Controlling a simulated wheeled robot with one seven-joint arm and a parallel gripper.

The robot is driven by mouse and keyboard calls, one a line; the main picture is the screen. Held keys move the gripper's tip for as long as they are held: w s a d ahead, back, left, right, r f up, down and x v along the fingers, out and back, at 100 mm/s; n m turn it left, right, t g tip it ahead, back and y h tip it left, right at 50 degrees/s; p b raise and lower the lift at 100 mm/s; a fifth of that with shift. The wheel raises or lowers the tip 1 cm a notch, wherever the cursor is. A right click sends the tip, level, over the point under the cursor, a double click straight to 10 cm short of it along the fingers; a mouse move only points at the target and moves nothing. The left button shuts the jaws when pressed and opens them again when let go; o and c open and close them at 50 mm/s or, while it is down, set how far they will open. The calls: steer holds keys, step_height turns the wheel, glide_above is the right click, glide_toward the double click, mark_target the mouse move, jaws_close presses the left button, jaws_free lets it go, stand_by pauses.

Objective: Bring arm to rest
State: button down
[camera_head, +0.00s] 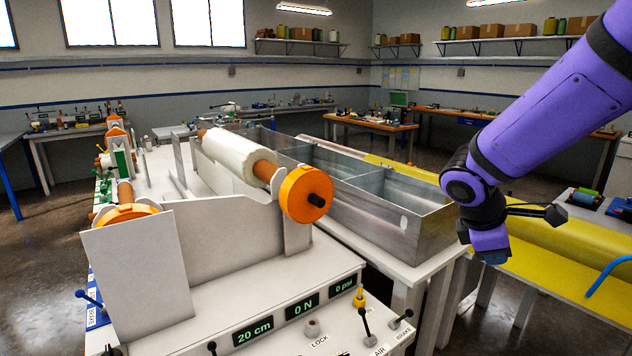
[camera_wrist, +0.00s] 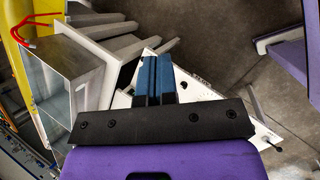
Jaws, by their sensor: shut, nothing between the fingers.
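My purple arm comes in from the upper right in the head view. It bends at a dark wrist, and my gripper (camera_head: 492,258) hangs to the right of the metal bath's near end, apart from it. In the wrist view my gripper (camera_wrist: 154,62) shows two blue fingers side by side, shut with nothing between them. The metal resin bath (camera_head: 400,222) is an open trough with dividers. It also shows at the left of the wrist view (camera_wrist: 62,62).
A white machine with a white fabric roll (camera_head: 235,155), an orange hub (camera_head: 306,194) and a control panel (camera_head: 303,305) stands left of the bath. A yellow surface (camera_head: 550,262) lies right of the gripper. Workbenches (camera_head: 370,130) line the far walls. Open floor (camera_head: 40,250) shows at left.

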steer(key=s+r+m+t+y, duration=0.2)
steer(key=s+r+m+y, duration=0.1)
steer(key=s+r+m, duration=0.2)
steer(key=s+a+r+m+t+y, duration=0.1)
steer(key=s+r+m, duration=0.5)
steer(key=s, duration=0.7)
steer(key=m+t+y, duration=0.1)
steer(key=m, duration=0.1)
steer(key=shift+a+r+m+y, duration=0.25)
steer(key=shift+r+m+y, duration=0.05)
steer(key=shift+m+y, duration=0.1)
